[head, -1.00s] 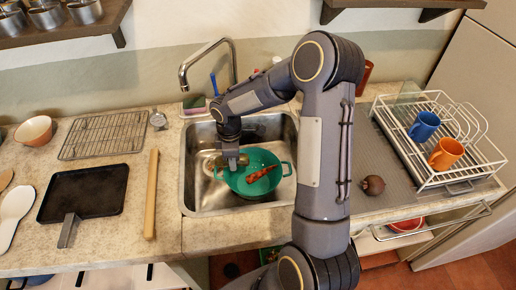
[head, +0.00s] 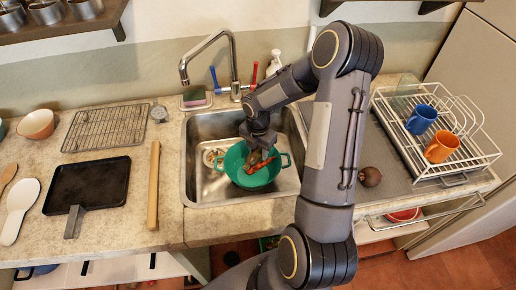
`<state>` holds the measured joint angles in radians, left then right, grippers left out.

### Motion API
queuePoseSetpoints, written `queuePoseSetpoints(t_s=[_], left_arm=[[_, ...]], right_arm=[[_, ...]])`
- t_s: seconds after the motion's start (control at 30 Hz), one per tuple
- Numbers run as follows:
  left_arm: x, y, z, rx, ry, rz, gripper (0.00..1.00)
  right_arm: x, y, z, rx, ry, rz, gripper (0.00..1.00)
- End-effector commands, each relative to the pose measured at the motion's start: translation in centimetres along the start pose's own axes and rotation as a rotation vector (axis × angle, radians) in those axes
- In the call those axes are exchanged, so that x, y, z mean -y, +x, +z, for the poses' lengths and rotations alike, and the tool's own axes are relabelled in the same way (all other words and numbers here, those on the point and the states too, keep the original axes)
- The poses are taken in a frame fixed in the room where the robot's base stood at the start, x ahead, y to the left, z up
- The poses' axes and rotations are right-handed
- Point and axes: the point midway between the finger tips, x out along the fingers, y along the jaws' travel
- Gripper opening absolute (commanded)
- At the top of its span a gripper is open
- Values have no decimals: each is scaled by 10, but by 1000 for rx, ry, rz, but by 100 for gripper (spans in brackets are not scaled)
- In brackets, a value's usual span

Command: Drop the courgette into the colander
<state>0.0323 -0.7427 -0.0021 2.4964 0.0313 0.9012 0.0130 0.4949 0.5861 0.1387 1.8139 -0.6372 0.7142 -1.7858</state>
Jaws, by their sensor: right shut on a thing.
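The green colander (head: 247,180), with a handle on each side, stands in the sink basin. My right gripper (head: 260,150) is over the colander, pointing down, shut on a small olive-brown thing that looks like the courgette (head: 255,158). The arm and gripper hide part of it, and I cannot tell whether it touches the colander. A reddish-orange carrot-like thing (head: 280,169) lies in the colander, close below the gripper. My left gripper is not in view.
The steel sink (head: 200,187) has a tap (head: 233,60) behind it. A white dish rack (head: 470,165) with two mugs and a dark round thing (head: 370,177) are on the right.

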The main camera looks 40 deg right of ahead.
Motion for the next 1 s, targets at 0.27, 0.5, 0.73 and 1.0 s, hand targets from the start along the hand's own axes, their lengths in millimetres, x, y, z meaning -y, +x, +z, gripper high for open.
queuePoseSetpoints(t_s=[0.27, 0.5, 0.73, 1.0], left_arm=[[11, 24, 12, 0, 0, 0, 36], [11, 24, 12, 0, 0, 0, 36], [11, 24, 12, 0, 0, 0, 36], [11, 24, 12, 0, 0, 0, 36]], right_arm=[[0, 35, 0, 0, 1, 0, 12], [0, 36, 0, 1, 1, 0, 12], [0, 36, 0, 0, 1, 0, 55], [0, 36, 0, 0, 1, 0, 62]])
